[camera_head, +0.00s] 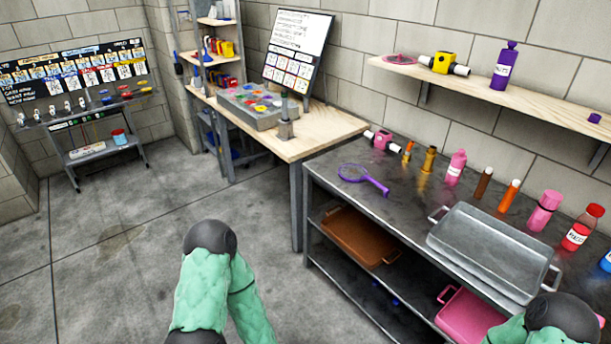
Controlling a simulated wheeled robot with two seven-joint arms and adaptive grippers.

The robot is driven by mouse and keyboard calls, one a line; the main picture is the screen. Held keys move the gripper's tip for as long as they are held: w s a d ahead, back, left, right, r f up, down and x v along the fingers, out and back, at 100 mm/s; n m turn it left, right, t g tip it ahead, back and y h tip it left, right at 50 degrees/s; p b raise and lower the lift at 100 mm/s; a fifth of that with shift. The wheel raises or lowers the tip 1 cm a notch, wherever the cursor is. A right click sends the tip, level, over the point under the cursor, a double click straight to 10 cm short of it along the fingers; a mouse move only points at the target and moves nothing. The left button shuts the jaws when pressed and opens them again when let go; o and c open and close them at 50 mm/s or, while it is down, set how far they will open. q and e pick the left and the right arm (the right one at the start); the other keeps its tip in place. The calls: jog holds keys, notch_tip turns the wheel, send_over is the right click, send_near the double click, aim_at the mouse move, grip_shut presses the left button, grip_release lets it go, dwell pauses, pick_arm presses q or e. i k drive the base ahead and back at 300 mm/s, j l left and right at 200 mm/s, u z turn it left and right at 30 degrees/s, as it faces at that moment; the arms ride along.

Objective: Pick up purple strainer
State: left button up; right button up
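The purple strainer (378,187) lies flat on the dark metal workbench top (395,208), near its far left corner. Its round head points left and its handle points right, toward the bench's middle. Nothing touches it from above. Two green padded arm parts of mine with dark joints show at the bottom centre and the bottom right corner. Neither of my grippers shows, so I cannot see their fingers or where they are relative to the strainer.
A grey metal tray (548,277) sits on the bench's right part. Several bottles, including a pink bottle (456,167), line the bench's back. A wooden shelf (478,85) hangs above. A wooden table (328,130) adjoins the far end. Floor left of the bench is clear.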

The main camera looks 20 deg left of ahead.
aim_at(353, 173)
jog(key=u, duration=0.15)
jog(key=i+j+z, duration=0.15)
jog(key=z, duration=0.3)
jog(key=i+j+z, duration=0.2)
jog(key=z, duration=0.25)
